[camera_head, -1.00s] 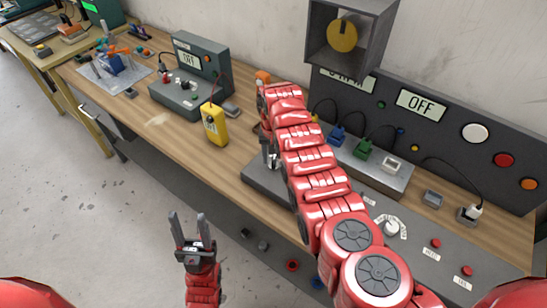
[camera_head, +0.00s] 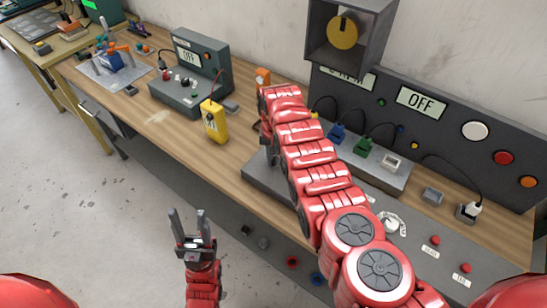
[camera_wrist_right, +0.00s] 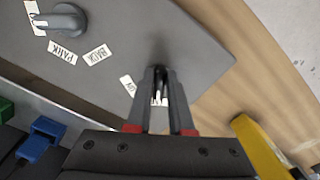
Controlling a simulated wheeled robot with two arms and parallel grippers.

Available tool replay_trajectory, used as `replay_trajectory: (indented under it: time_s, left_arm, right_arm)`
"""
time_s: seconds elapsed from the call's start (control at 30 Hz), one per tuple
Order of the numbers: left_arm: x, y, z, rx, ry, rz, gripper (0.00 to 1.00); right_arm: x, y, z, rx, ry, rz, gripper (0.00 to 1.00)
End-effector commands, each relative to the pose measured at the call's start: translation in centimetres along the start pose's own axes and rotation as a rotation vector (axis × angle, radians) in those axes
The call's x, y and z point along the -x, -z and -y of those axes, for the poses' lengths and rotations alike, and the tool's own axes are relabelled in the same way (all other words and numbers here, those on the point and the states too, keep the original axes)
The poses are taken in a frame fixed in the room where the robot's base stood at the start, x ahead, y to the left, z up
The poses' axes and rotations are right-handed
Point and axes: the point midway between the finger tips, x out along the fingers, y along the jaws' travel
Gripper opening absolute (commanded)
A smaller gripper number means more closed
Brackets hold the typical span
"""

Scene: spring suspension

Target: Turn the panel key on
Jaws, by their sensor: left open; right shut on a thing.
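My right gripper (camera_wrist_right: 160,103) is shut on a small dark upright piece, apparently the panel key (camera_wrist_right: 158,72), at the edge of a grey panel top (camera_wrist_right: 195,50). The fingers hide most of the key, so its angle is not clear. White labels lie beside it, including PARK (camera_wrist_right: 62,52) and BACK (camera_wrist_right: 97,54). In the head view my right arm covers the key and the gripper. The rear panel's display (camera_head: 421,102) reads OFF. My left gripper (camera_head: 189,222) is open and empty, in front of the bench.
A grey knob (camera_wrist_right: 60,20) stands on the same panel top. A yellow meter (camera_head: 215,127) stands on the wooden bench (camera_head: 160,120), left of my right arm. Blue (camera_head: 337,134) and green (camera_head: 364,145) plugs sit behind the arm. Floor is clear at left.

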Motion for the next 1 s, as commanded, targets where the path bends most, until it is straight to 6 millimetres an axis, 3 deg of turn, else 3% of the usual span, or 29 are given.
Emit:
replay_trajectory:
  time_s: [0.47, 1.0]
  left_arm:
    - [0.8, -0.1, 0.0, 0.000, 0.000, 0.000, 0.50]
    - [5.7, -1.0, -0.3, 0.000, 0.000, 0.000, 0.50]
  right_arm:
    - [-0.1, 0.0, 0.2, -0.098, 0.000, 0.000, 0.00]
    - [-0.6, 0.2, 0.7, -0.571, 0.003, -0.003, 0.00]
